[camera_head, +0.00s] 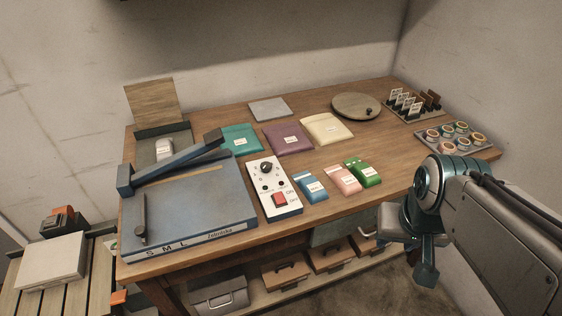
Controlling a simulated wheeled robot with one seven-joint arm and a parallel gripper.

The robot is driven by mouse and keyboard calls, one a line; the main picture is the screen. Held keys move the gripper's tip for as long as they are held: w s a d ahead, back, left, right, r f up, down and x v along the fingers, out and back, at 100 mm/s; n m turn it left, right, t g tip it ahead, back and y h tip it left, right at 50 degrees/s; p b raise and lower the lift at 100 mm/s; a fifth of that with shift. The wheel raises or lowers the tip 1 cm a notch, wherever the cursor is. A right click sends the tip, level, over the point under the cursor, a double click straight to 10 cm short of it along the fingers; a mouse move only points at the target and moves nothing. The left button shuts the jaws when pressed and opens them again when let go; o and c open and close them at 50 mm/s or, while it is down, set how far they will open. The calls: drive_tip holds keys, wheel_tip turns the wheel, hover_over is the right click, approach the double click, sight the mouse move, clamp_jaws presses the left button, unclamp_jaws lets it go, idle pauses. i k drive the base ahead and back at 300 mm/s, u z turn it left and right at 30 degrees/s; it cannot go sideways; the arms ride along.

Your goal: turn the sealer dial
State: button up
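The sealer dial (266,167) is a small black knob on a white control panel (258,178) on the wooden table. Marks ring the dial. A red switch (280,200) sits lower on the panel. The panel stands against the right side of a blue-grey sealer (190,205) with a long arm, marked S M L along its front edge. My gripper (427,275) hangs at the right, off the table's front edge, well apart from the dial. It points down, and its finger opening cannot be made out.
Blue, pink and green packets (338,180) lie right of the panel. Teal, purple and cream pouches (288,138) lie behind it. A tray of round coloured items (455,138) is at the right. The front right tabletop (400,175) is bare.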

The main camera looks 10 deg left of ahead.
sight(266, 166)
drive_tip(key=k, duration=1.2)
drive_tip(key=u, duration=0.85)
drive_tip(key=i, duration=1.4)
drive_tip(key=z, duration=0.45)
